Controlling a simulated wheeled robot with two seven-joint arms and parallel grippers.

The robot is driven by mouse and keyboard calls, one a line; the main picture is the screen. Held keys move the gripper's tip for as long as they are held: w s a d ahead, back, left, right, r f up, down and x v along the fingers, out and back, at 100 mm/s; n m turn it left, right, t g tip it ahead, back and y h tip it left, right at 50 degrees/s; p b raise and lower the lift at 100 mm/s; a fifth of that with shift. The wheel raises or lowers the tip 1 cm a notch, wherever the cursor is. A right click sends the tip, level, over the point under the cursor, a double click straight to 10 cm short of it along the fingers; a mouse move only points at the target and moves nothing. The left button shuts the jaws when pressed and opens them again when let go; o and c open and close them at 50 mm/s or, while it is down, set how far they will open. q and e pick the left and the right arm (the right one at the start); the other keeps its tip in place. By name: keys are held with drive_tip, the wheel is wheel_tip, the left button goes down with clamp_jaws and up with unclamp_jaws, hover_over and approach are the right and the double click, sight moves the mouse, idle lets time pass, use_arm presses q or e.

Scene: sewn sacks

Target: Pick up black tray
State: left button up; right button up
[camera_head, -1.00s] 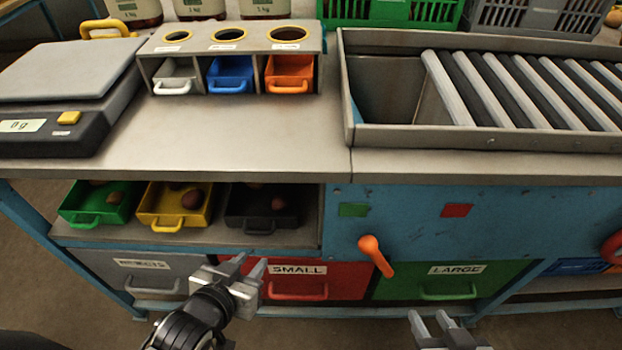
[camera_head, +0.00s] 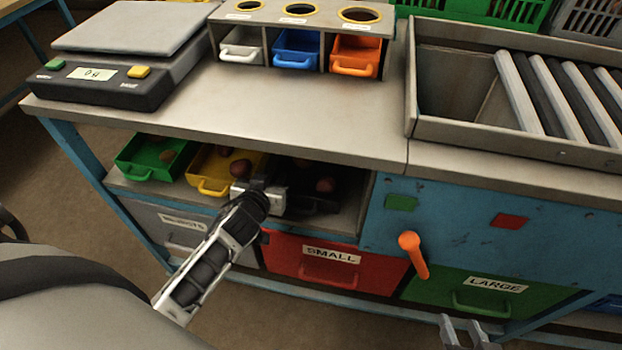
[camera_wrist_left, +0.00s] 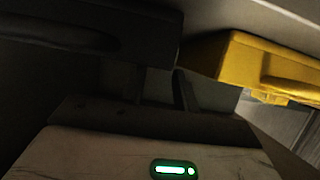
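The black tray (camera_head: 316,204) stands on the shelf under the counter, right of the yellow tray (camera_head: 212,186), with reddish-brown round items in it. In the left wrist view the dark tray (camera_wrist_left: 75,40) fills the upper left, close to the fingers. It is too dark there to tell whether the fingers close on anything. My right gripper (camera_head: 461,324) is at the bottom edge, away from the tray, its two fingers apart and empty.
A green tray (camera_head: 150,158) is left of the yellow one. The counter edge (camera_head: 250,140) overhangs the shelf. Below are the SMALL drawer (camera_head: 345,278) and LARGE drawer (camera_head: 470,298). An orange lever (camera_head: 414,255) sticks out.

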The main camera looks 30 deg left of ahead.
sight(277, 168)
use_arm(q)
drive_tip(key=x, duration=0.5)
drive_tip(key=shift+a+r+b, duration=0.25)
drive_tip(key=shift+r+b, duration=0.05)
clamp_jaws()
drive_tip(key=shift+r, duration=0.1)
